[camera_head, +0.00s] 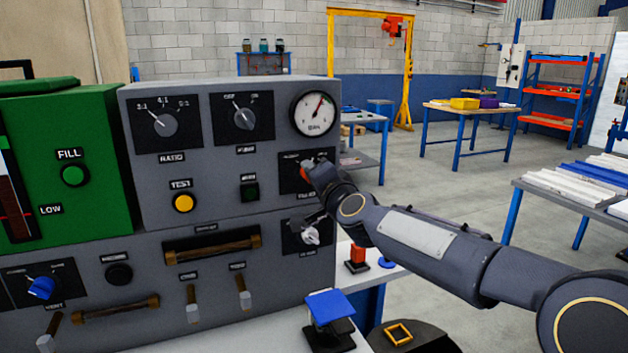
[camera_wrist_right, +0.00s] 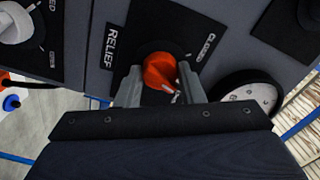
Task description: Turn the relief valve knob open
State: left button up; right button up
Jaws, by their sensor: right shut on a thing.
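The relief valve knob (camera_wrist_right: 160,71) is orange-red with a pale pointer mark. It sits on a black plate marked RELIEF (camera_wrist_right: 110,45) and CLOSED on the grey panel. In the right wrist view my right gripper (camera_wrist_right: 161,82) has one finger on each side of the knob and is shut on it. In the head view the knob (camera_head: 306,163) shows only partly, because my right gripper (camera_head: 312,170) and wrist cover much of it and its plate. The pointer's exact setting is hard to read. My left gripper is not in view.
A round gauge (camera_head: 314,113) is above the relief plate, and a white knob (camera_head: 310,235) is below it. Ratio (camera_head: 163,124) and other dials, a yellow test button (camera_head: 184,202) and a brown handle (camera_head: 213,249) are to the left.

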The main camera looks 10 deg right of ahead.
jog(key=m+b, duration=0.1)
jog(key=m, duration=0.4)
jog(key=shift+f, duration=0.1)
dwell(0.6)
jog(key=o, duration=1)
jog(key=shift+s, duration=0.1)
jog(key=s+d, duration=0.1)
jog(key=s, duration=0.6)
jog(key=shift+s+d+b, duration=0.25)
jog(key=shift+b, duration=0.1)
